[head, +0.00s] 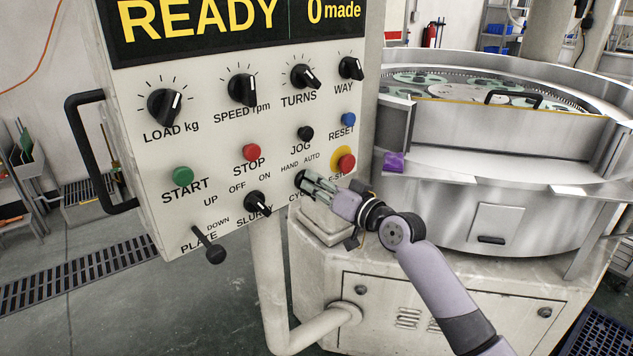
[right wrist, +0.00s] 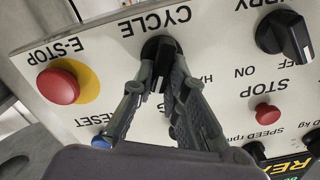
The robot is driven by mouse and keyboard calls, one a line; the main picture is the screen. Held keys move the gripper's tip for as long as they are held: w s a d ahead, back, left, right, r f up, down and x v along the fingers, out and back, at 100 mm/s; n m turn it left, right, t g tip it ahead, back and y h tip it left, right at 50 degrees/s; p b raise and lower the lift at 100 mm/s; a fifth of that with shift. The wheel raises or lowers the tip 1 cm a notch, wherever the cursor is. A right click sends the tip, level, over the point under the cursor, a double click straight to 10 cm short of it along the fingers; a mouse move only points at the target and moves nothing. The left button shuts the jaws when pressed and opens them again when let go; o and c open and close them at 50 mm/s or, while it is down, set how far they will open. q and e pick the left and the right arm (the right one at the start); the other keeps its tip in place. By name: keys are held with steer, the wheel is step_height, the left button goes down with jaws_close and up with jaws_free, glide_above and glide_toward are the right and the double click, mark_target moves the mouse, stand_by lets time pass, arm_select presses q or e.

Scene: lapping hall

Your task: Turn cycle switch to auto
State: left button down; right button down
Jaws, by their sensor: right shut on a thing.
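The cycle switch is a black knob, mostly covered by my right gripper (head: 308,184) in the head view. In the right wrist view, which is upside down, the cycle switch (right wrist: 158,48) shows under the CYCLE label, between the fingers of my right gripper (right wrist: 160,82). The gripper is shut on the knob, one finger on each side. The HAND label partly shows beside the fingers there; HAND and AUTO both show above the knob in the head view. I cannot tell clearly which label the knob points at. My left gripper is in neither view.
The red E-stop (head: 346,162) on its yellow ring sits close to my right gripper. The slurry switch (head: 258,203) and plate lever (head: 209,245) are to the left. The READY display (head: 210,22) tops the panel. The lapping machine (head: 450,190) stands on the right.

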steer(key=shift+m, duration=0.3)
stand_by(0.4)
steer(key=c, duration=1.6)
jaws_free()
steer(key=shift+d, duration=0.15)
steer(key=v, duration=1.2)
